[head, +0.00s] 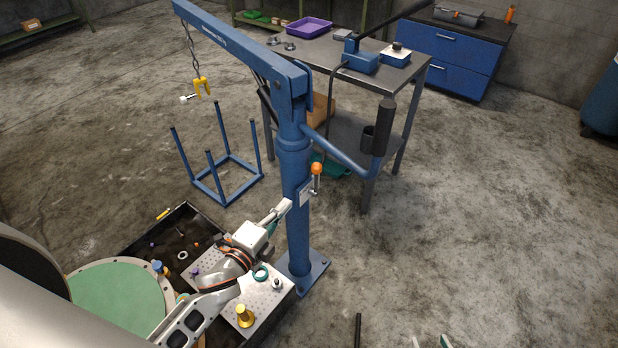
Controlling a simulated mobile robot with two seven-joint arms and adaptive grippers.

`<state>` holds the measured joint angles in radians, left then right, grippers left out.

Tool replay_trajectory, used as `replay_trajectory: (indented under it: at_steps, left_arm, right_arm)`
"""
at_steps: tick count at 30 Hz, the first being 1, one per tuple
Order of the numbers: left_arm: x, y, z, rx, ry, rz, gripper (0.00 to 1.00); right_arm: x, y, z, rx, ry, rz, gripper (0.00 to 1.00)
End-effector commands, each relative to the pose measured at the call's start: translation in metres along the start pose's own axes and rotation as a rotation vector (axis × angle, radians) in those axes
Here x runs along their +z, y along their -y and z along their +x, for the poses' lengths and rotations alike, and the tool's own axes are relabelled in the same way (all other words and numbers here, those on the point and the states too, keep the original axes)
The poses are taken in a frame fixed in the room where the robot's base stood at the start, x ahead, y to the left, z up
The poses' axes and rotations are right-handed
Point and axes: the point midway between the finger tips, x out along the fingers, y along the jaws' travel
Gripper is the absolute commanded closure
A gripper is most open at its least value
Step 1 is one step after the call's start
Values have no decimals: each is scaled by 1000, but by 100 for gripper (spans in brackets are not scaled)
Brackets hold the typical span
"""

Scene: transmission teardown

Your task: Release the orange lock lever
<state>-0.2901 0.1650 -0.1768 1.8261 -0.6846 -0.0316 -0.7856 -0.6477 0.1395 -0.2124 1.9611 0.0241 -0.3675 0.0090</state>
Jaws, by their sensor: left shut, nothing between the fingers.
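The orange lock lever (316,169) is a short upright lever with an orange knob, mounted on the right side of the blue crane column (293,170). A small light plate (305,194) sits beside its base. My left gripper (286,206) reaches up from the lower left, with its fingertips shut and empty. In the picture it lies just left of and below the lever, apart from the knob; the depth gap is hard to judge. My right gripper (430,342) barely shows at the bottom edge as white and green pieces; most of it is cut off.
The crane boom (245,45) carries a chain with a yellow hook (202,86). A blue frame stand (223,180) is behind left. A metal workbench (325,52) stands behind the column. A perforated plate (258,301) with parts lies below my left arm. Floor at right is clear.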

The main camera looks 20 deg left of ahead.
Motion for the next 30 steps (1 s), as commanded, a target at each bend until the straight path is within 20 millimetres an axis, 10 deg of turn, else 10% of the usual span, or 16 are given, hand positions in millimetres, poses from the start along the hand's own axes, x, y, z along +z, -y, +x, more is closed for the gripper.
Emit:
replay_trajectory:
  at_steps: [14, 30]
  left_arm:
    - [0, 1, 15, -1, 1, -1, 100]
    - [0, 0, 114, -1, 1, -3, 100]
  right_arm:
    - [0, 0, 0, 0, 1, 0, 60]
    - [4, 1, 1, -1, 2, 1, 60]
